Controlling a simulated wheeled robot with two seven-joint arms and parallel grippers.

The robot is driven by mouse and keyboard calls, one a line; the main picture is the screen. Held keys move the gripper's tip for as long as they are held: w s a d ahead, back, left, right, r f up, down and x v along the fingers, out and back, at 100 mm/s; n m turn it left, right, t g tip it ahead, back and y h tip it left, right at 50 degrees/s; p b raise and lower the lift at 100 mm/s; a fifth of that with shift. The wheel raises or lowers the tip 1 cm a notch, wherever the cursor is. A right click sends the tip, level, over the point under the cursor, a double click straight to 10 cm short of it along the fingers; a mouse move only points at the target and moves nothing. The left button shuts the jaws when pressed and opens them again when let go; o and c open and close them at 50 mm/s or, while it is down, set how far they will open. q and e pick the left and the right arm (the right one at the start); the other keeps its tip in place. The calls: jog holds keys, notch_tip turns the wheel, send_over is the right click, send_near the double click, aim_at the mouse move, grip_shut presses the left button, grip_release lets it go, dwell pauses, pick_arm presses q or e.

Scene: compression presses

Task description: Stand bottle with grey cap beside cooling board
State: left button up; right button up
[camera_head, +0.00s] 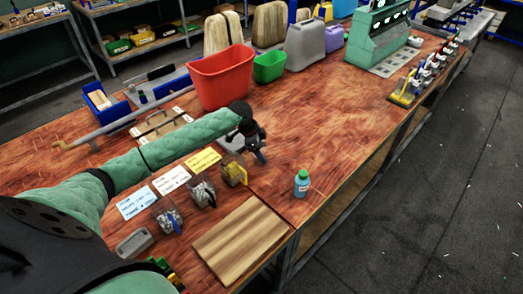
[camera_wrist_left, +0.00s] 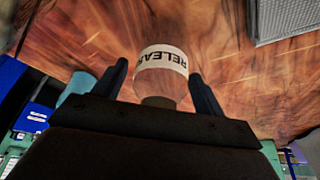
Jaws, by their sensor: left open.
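In the head view my left gripper (camera_head: 258,152) is over the table's middle, and I cannot make out the white bottle there. A striped wooden board (camera_head: 242,240), which looks like the cooling board, lies flat at the near table edge. My right gripper is not in view.
A blue bottle with a green cap (camera_head: 302,183) stands right of the wooden board. Clear bins (camera_head: 203,193) and label cards (camera_head: 170,180) lie left of it. A red bin (camera_head: 222,78) and green bin (camera_head: 269,67) stand behind.

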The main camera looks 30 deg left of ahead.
pick_arm(q)
jog(key=shift+a+r, duration=0.2)
jog(key=shift+r, duration=0.1)
jog(key=b+v, duration=0.3)
jog(key=v, duration=0.8)
jog(key=shift+r+b, duration=0.2)
jog(key=shift+b, duration=0.15)
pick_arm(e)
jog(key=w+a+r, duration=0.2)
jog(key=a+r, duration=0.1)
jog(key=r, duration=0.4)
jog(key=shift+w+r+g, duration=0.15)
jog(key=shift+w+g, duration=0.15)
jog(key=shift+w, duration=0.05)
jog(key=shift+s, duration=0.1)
